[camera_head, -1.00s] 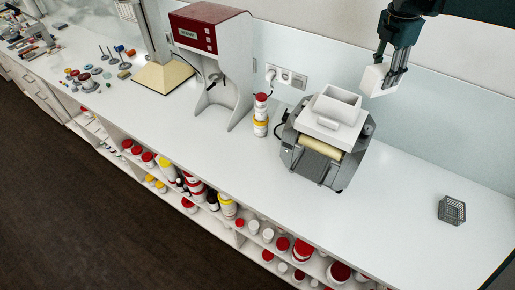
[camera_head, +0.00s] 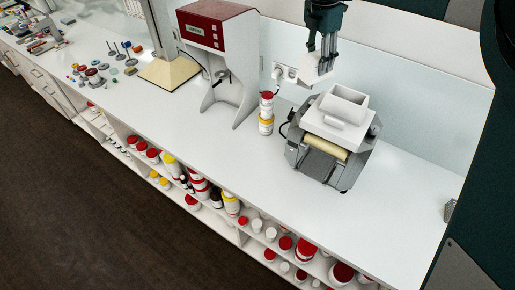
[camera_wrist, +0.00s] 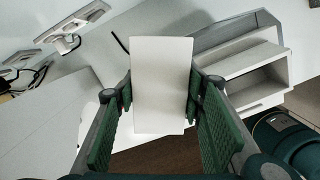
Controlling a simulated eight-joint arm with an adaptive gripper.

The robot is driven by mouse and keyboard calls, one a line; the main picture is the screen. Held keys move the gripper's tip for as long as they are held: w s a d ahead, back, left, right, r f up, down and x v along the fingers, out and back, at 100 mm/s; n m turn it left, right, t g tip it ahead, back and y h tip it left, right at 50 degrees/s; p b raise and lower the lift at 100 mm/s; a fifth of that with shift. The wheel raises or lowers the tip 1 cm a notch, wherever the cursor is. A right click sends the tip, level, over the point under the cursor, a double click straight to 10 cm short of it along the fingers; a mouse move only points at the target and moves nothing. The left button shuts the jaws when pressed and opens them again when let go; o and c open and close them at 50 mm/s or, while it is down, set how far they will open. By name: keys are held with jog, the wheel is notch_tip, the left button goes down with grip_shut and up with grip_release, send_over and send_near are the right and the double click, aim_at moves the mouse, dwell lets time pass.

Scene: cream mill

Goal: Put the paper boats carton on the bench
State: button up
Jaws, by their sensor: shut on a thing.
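The paper boats carton, a plain white box, is between the fingers of my gripper in the wrist view (camera_wrist: 161,85). My gripper (camera_wrist: 160,100) is shut on it, with green finger pads on both sides. In the head view my gripper (camera_head: 316,70) is above the back of the bench, behind and left of the grey mill, and the carton (camera_head: 309,73) shows partly behind the fingers. The carton is held in the air. The white bench (camera_head: 232,150) runs lengthwise below.
The grey mill with a white hopper (camera_head: 335,125) stands close to the gripper. Wall sockets (camera_head: 283,75) are behind. The bench front left of the mill is clear.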

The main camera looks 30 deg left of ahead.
jog(key=s+a+f+n+b, duration=0.2)
jog(key=s+a+f, duration=0.7)
jog(key=s+f, duration=0.3)
jog(key=s+a+f+n+b, duration=0.3)
jog(key=s+a+f, duration=0.7)
jog(key=s+f, duration=0.2)
jog(key=shift+y, duration=0.3)
jog(key=shift+f, duration=0.1)
notch_tip(320, 180, down, 6)
jog(key=shift+f, duration=0.25)
jog(key=shift+f, duration=1.75)
jog(key=shift+f, duration=0.15)
